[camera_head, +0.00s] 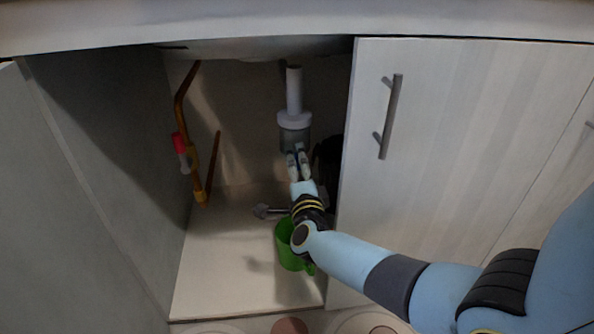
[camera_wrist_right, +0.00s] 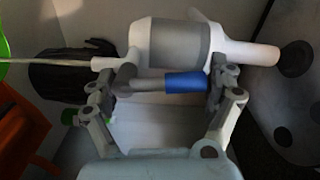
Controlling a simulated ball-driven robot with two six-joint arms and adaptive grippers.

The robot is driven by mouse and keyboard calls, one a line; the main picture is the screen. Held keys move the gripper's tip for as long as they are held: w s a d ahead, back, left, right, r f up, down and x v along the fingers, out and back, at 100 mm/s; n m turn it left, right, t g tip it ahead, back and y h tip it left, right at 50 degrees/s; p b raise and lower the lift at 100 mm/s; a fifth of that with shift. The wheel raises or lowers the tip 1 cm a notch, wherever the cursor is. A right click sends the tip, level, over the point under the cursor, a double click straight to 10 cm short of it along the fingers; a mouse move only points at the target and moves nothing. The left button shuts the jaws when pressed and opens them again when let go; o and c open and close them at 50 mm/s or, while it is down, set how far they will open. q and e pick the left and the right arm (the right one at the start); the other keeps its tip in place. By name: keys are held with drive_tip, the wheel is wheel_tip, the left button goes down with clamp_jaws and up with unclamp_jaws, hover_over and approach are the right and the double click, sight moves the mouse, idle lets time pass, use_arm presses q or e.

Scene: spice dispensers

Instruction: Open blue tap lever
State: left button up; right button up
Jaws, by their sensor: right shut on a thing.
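The blue tap lever (camera_wrist_right: 185,82) shows in the right wrist view, joined to a grey elbow piece beside a white pipe body with a grey band (camera_wrist_right: 180,43). My right gripper (camera_wrist_right: 162,80) has its fingers either side of the lever and elbow, shut on them; the right finger touches the lever's blue end. In the head view my right gripper (camera_head: 298,160) reaches into the open cabinet, just below the white and grey drain trap (camera_head: 294,125). The lever cannot be made out there. My left gripper is not in view.
Copper pipes (camera_head: 188,95) with a red handle (camera_head: 178,144) run along the cabinet's left side. A green container (camera_head: 287,257) stands on the cabinet floor beneath my arm, with a grey object (camera_head: 268,211) behind it. The closed door (camera_head: 440,150) borders the opening on the right.

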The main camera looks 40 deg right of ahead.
drive_tip(key=shift+w+d+r, duration=0.1)
drive_tip(key=shift+r, duration=0.15)
drive_tip(key=o, duration=1.4)
drive_tip(key=shift+o, duration=0.2)
drive_tip(key=shift+f, duration=0.1)
drive_tip(key=shift+s+f, duration=0.1)
drive_tip(key=shift+s, duration=0.15)
drive_tip(key=v, duration=1.1)
drive_tip(key=shift+s+a, duration=0.25)
drive_tip(key=shift+a, duration=0.05)
